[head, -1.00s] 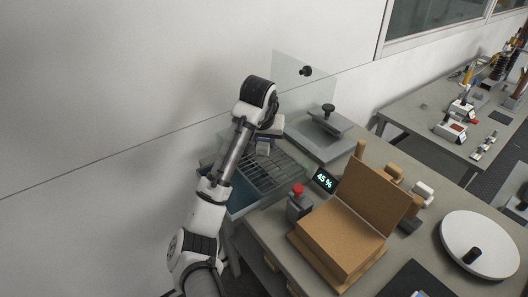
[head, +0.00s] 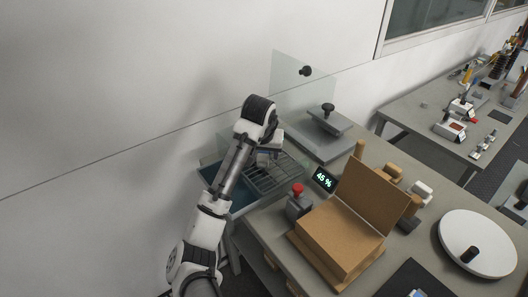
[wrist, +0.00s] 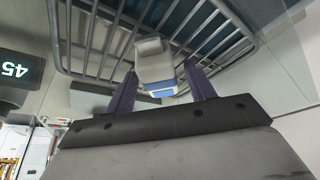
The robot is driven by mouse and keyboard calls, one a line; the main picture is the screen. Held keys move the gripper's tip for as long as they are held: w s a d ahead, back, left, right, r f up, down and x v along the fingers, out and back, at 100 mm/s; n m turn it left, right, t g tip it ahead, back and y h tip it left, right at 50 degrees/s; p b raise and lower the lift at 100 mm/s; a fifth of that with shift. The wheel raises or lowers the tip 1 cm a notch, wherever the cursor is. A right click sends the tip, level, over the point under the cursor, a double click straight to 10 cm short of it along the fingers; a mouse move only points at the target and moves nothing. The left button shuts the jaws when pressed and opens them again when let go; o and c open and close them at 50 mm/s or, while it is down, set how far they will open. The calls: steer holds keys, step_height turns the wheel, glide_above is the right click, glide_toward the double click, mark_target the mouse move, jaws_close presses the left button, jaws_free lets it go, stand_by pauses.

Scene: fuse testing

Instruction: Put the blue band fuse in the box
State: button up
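A pale grey fuse (wrist: 154,58) with a blue band at its near end shows in the wrist view, between my two dark purple fingers. My gripper (wrist: 160,86) is open, one finger on each side of it, with gaps visible beside the fuse. I cannot tell whether either finger touches it. In the head view my gripper (head: 268,156) is low over a wire rack (head: 284,178), and the arm hides part of the rack. A brown box (head: 338,237) stands right of the rack, its lid (head: 374,196) raised.
The rack sits over a teal tank (head: 240,198). A grey plate with a black knob (head: 318,135) lies behind. A white disc (head: 480,232) is far right.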

steer(key=v, duration=1.2)
steer(key=shift+r+p, duration=0.2)
steer(key=shift+p, duration=0.1)
